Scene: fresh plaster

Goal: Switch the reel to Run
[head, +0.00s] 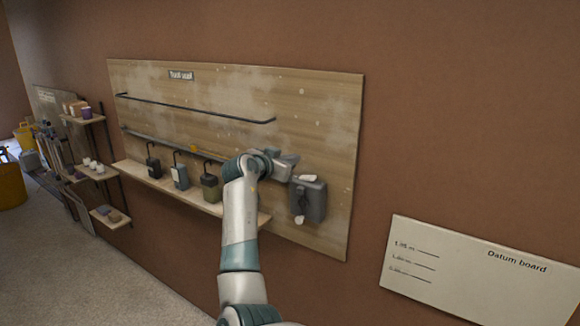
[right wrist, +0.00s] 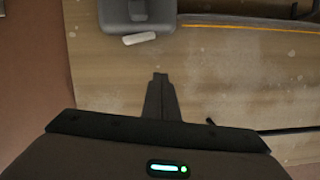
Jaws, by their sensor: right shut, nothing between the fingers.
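The reel (head: 312,200) is a dark grey box fixed to the right part of the wooden board. It has a pale tab at its top edge, a dark part on its front and a small white piece below. I cannot read the reel's switch setting. My left gripper is not in view.
The wooden board (head: 335,100) carries two dark rails (head: 200,109) and a shelf (head: 140,178) with several hanging tools, partly behind my right arm. A white datum board (head: 480,270) is on the wall at right. More shelves (head: 85,118) stand at left.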

